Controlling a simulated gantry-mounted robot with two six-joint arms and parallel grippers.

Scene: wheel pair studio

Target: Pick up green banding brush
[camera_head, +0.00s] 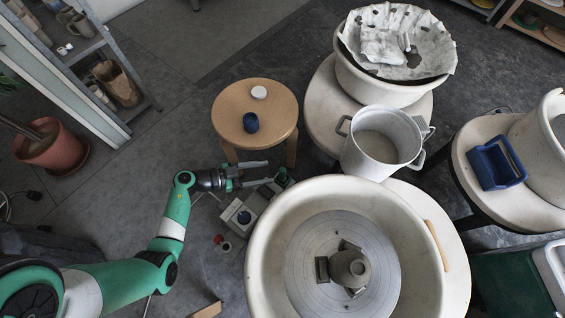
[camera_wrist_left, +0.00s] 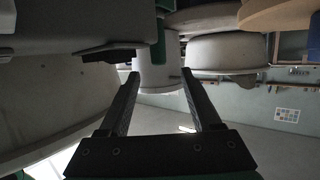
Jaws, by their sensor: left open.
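A small dark green upright item (camera_head: 281,176), which may be the green banding brush, stands at the back edge of the grey box beside the large wheel basin. Its brush shape cannot be made out. My left gripper (camera_head: 267,174) is open and empty, with its fingertips pointing at this item from the left, just short of it. In the left wrist view a green piece (camera_wrist_left: 159,42) shows beyond and between the open fingers (camera_wrist_left: 160,73). Whether any finger touches it cannot be told. My right gripper is not in view.
The large wheel basin (camera_head: 262,262) holds a clay piece (camera_head: 350,268) on its disc. A round wooden stool (camera_head: 229,107) with a white lid and blue jar stands behind my gripper. A white pot (camera_head: 378,146) is to the right. A grey box (camera_head: 240,214) lies below my gripper.

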